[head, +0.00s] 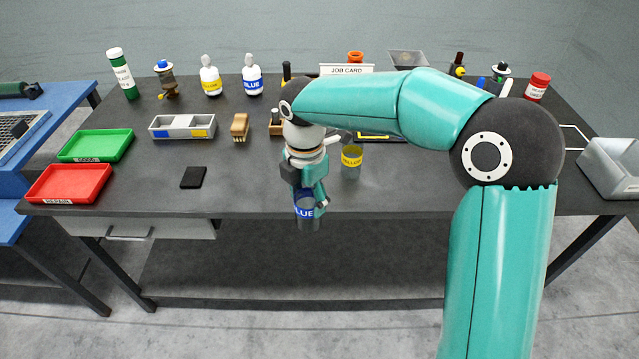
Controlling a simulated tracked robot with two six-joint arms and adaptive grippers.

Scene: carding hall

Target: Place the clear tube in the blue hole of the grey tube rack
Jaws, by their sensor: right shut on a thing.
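My right gripper (307,190) is shut on a see-through grey cup (308,222) with a blue "BLUE" label, held upright at the table's front edge. No clear tube that I can make out shows. No rack with round holes is plain to see. A grey two-part holder (182,121) with a blue patch and a yellow patch on its front stands on the left half of the table, apart from my gripper. My right arm hides part of the table's middle and right. My left gripper is not in view.
A similar cup with a yellow label (351,162) stands just right of my gripper. A brush (240,127), a black pad (193,177), a green tray (96,145) and a red tray (69,183) lie to the left. Bottles line the back.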

